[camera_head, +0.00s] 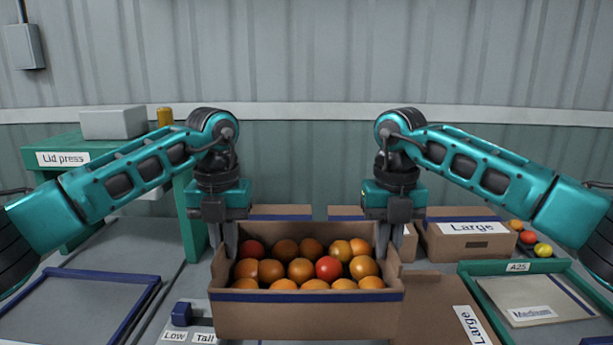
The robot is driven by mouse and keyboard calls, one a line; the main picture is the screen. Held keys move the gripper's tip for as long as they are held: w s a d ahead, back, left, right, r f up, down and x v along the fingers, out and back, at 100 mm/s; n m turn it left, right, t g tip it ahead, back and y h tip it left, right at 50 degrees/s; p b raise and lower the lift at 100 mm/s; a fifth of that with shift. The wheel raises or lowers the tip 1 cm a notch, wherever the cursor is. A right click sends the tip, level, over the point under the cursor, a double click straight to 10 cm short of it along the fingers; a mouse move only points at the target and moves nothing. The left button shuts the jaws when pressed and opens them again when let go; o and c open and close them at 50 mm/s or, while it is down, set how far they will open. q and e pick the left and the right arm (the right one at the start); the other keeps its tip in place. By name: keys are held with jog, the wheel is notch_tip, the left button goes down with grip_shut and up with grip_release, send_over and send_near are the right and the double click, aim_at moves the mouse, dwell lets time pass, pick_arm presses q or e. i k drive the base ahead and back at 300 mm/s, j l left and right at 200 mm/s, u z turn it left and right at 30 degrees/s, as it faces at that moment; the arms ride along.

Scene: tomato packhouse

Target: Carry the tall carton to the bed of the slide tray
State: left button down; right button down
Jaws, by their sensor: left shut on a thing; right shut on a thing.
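A brown carton (305,318) with a blue stripe, filled with red and orange tomatoes, is in the front middle; I take it as the tall carton. My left gripper (228,240) is shut on its left wall. My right gripper (390,240) is shut on its right wall. The carton looks level; its underside is hidden, so I cannot tell if it touches the surface below. A flat grey tray with a blue rim (104,274) lies at the left, apart from the carton, and looks like the slide tray. Its visible bed is empty.
A green lid press (62,158) stands behind the blue-rimmed tray. A blue knob (181,314) and Low and Tall labels sit left of the carton. Right are a flat Large cardboard piece (436,308), a green A25 frame (482,296) and a Large carton (462,243).

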aim_at(68, 312)
jog(key=j, duration=1.5)
jog(key=i+j, duration=0.15)
jog(key=j, duration=1.3)
jog(key=z, duration=0.05)
